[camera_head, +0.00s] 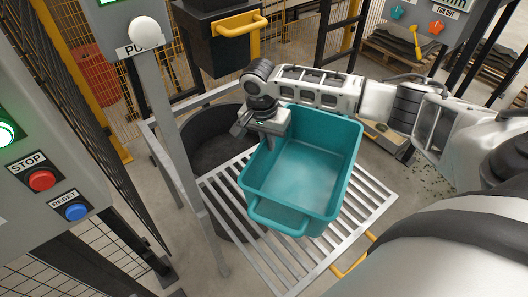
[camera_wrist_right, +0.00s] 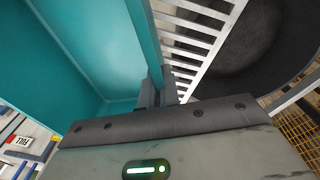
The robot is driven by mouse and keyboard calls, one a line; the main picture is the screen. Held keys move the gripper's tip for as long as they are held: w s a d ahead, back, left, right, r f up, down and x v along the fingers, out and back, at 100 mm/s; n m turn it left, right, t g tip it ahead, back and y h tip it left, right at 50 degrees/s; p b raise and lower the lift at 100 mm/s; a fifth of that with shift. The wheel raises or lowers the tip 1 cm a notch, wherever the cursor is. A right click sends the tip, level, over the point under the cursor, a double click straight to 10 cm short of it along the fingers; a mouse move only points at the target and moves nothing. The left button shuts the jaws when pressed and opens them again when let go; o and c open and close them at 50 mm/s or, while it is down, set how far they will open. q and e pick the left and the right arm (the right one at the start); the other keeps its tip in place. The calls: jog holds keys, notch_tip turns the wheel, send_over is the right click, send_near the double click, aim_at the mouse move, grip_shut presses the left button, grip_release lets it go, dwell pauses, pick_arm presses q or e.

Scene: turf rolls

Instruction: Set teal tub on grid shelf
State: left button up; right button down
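The teal tub (camera_head: 300,185) is upright, open and empty, over the grid shelf (camera_head: 375,207) of pale metal bars. I cannot tell whether its base touches the bars. A teal handle (camera_head: 277,217) faces the near side. My right gripper (camera_head: 267,137) is at the tub's left rim, with its fingers on either side of the wall. In the right wrist view the fingers (camera_wrist_right: 157,90) close on the tub's wall (camera_wrist_right: 142,40), and the shelf bars (camera_wrist_right: 192,40) show beside it. My left gripper is not in view.
A dark round bin (camera_head: 208,140) stands below and left of the shelf. A grey post (camera_head: 165,110) rises at the shelf's left. A panel with stop and reset buttons (camera_head: 41,180) is at far left. A black box with a yellow handle (camera_head: 240,25) is behind.

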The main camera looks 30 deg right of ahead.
jog(key=shift+w+a+f, duration=0.2)
jog(key=shift+w+f, duration=0.4)
jog(key=shift+f, duration=0.1)
jog(key=shift+w+f, duration=0.15)
jog(key=shift+f, duration=0.2)
notch_tip(320, 180, down, 2)
jog(key=shift+f+b, duration=0.25)
jog(key=shift+b, duration=0.05)
jog(key=c, duration=2)
grip_release()
jog(key=shift+f, duration=0.2)
jog(key=o, duration=0.4)
jog(key=shift+c, duration=0.2)
